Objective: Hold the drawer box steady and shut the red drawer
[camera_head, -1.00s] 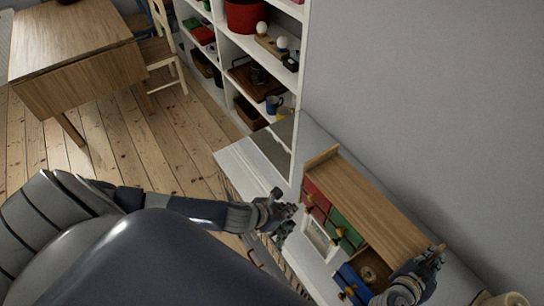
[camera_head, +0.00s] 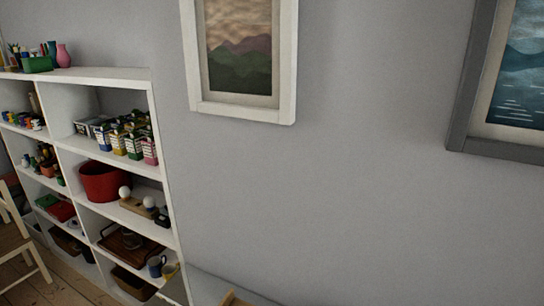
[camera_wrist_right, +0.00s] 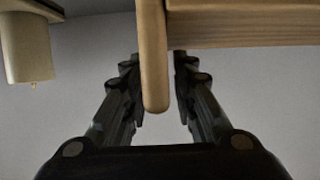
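Only a tip of the wooden drawer box (camera_head: 230,299) shows at the bottom edge of the head view. The red drawer is out of sight in both current views. In the right wrist view, a rounded wooden end panel (camera_wrist_right: 154,60) of the box stands between the two dark fingers of my right gripper (camera_wrist_right: 158,75). A wooden board (camera_wrist_right: 250,25) runs off to the right from that panel. The fingers are spread on either side of the panel, with a visible gap on its right side. My left gripper is not in view.
White shelves (camera_head: 115,75) with a red pot (camera_head: 103,182), cups and boxes stand at the left. Two framed pictures hang on the grey wall (camera_head: 350,200). A cream cylindrical object (camera_wrist_right: 27,50) is at the upper left of the wrist view. A chair (camera_head: 18,240) stands far left.

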